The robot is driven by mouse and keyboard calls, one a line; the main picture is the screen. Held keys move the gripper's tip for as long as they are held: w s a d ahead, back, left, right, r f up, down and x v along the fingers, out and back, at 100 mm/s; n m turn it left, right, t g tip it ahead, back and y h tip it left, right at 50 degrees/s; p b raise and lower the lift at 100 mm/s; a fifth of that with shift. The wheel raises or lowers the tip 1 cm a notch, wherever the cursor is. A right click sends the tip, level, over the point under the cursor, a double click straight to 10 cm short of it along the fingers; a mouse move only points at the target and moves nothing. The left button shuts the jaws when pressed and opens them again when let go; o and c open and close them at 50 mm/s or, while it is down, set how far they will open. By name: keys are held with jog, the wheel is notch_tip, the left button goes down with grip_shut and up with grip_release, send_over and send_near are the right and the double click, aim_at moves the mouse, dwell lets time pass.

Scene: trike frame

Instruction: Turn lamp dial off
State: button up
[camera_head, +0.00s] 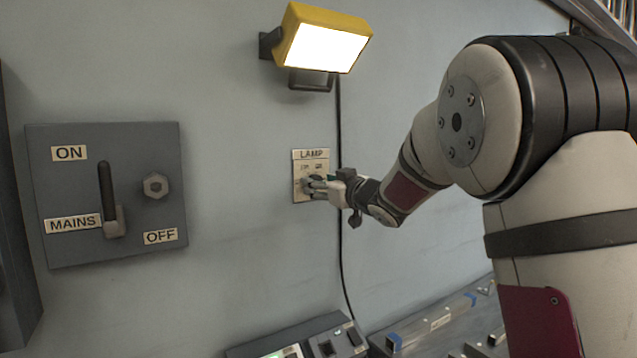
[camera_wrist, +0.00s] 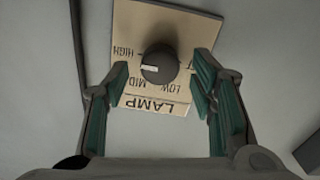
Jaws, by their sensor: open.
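The lamp dial (camera_wrist: 160,62) is a dark round knob with a white pointer mark on its left side in the wrist view. It sits on a cream plate (camera_wrist: 185,22) labelled LAMP, HIGH, MID and LOW, seen upside down there. A label at the right is partly hidden by a finger. In the head view the plate (camera_head: 311,155) is on the wall and my gripper (camera_head: 312,187) covers the dial. In the wrist view my gripper (camera_wrist: 163,72) is open, with one finger on each side of the dial and gaps between. The yellow lamp (camera_head: 322,40) above is lit.
A grey MAINS switch box (camera_head: 80,240) with a black lever is on the wall at left. A black cable (camera_head: 340,250) runs down the wall beside the plate. A bench (camera_head: 430,335) with metal pieces and a grey device (camera_head: 310,340) lie below.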

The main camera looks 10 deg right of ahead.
jog(key=shift+x, duration=0.85)
jog(key=shift+c, duration=0.2)
jog(key=c, duration=1.1)
